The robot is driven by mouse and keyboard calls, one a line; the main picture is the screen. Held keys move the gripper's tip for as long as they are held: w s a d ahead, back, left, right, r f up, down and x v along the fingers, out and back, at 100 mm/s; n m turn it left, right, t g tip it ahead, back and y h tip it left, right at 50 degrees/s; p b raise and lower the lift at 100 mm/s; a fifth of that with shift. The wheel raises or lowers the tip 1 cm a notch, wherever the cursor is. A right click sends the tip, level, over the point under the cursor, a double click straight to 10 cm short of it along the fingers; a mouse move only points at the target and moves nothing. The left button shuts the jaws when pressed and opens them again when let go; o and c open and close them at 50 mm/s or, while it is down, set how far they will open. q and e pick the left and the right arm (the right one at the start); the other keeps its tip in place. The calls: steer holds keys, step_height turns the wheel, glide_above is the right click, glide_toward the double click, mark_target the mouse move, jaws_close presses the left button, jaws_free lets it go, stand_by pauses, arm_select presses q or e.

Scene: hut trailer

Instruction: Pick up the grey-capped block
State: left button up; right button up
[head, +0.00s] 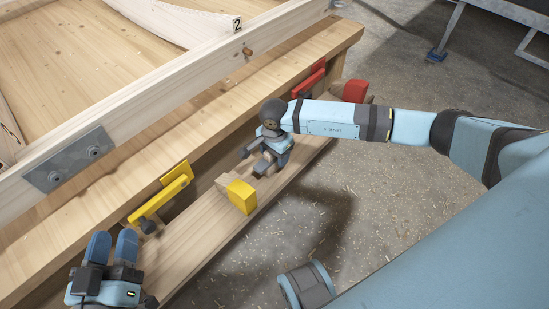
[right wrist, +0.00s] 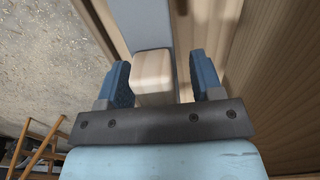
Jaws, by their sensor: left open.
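In the right wrist view a pale wooden block (right wrist: 152,72) stands between the fingers of my right gripper (head: 252,160). A grey surface (right wrist: 150,25) shows just beyond it; I cannot tell whether this is its cap. The left finger is close to the block, and a dark gap separates it from the right finger, so the gripper is open around it. In the head view this gripper is low over the wooden ledge and hides the block. My left gripper (head: 112,246) is open and empty at the lower left, near the ledge's near end.
A yellow-capped block (head: 242,197) sits on the ledge (head: 190,243) just below my right gripper. A red-capped block (head: 355,91) sits at the far end. A yellow bracket (head: 160,197) and a red bracket (head: 309,80) line the beam.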

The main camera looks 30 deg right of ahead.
jaws_close()
arm_select(q)
steer(key=shift+a+f, duration=0.1)
steer(key=shift+f, duration=0.1)
steer(key=shift+s, duration=0.1)
arm_select(e)
steer(key=shift+r, duration=0.15)
steer(key=shift+r, duration=0.25)
arm_select(q)
steer(key=s+a+f+g+y+p, duration=0.1)
steer(key=a+f+g+y+p, duration=0.2)
steer(key=f, duration=0.5)
steer(key=shift+s+a+g+p, duration=0.25)
steer(key=shift+s+g+p, duration=0.05)
steer(key=shift+g+p, duration=0.35)
arm_select(e)
step_height(320, 180, up, 19)
